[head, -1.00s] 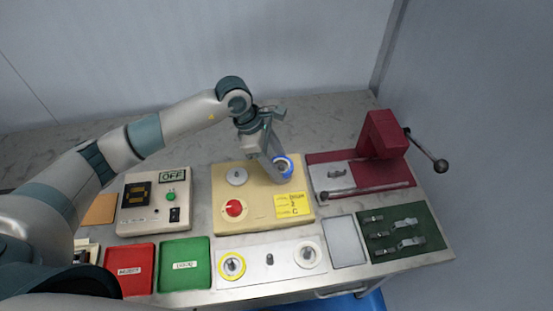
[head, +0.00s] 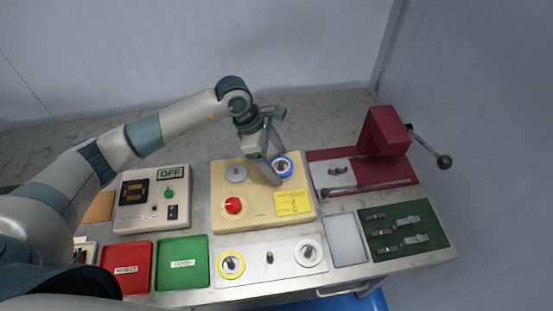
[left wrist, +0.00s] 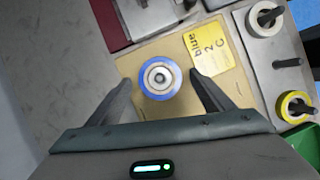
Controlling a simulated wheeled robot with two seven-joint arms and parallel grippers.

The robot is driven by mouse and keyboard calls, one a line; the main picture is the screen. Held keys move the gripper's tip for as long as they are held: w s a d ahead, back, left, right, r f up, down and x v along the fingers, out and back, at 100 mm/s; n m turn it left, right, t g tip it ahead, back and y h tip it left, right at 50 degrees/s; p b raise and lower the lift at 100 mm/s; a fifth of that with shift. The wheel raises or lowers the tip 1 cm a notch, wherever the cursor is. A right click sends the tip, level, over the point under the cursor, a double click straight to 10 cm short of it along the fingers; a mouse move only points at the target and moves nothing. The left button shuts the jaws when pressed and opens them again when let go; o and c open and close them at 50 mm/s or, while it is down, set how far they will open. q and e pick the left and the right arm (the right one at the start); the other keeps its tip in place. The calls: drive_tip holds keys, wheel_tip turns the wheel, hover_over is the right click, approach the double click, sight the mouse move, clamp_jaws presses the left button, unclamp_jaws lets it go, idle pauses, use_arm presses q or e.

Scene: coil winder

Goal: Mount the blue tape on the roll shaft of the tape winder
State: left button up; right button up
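The blue tape (head: 283,158) is a blue ring with a white inner core. It lies flat on the beige tape winder (head: 222,178), at the upper right of its panel. In the left wrist view the blue tape (left wrist: 148,91) surrounds a round metallic hub with a dark centre, which looks like the roll shaft (left wrist: 160,78). My left gripper (head: 276,168) is open over the tape. In the left wrist view its fingers (left wrist: 160,84) stand apart on either side of the tape, with visible gaps. My right gripper is not in view.
A plate (head: 247,268) in front holds a yellow tape (head: 221,268), a white tape (head: 298,250) and a bare peg between them. A dark red press (head: 385,135) with a lever stands right. Red (head: 127,285) and green (head: 181,289) trays and a control box (head: 145,219) are left.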

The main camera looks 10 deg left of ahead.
use_arm(q)
drive_tip(key=shift+b+v, duration=0.35)
drive_tip(key=shift+v, duration=0.45)
drive_tip(key=b+v, duration=0.4)
drive_tip(key=v, duration=1.1)
drive_tip(key=shift+a+r+b, duration=0.15)
drive_tip(key=shift+r+b, duration=0.15)
drive_tip(key=shift+r, duration=0.05)
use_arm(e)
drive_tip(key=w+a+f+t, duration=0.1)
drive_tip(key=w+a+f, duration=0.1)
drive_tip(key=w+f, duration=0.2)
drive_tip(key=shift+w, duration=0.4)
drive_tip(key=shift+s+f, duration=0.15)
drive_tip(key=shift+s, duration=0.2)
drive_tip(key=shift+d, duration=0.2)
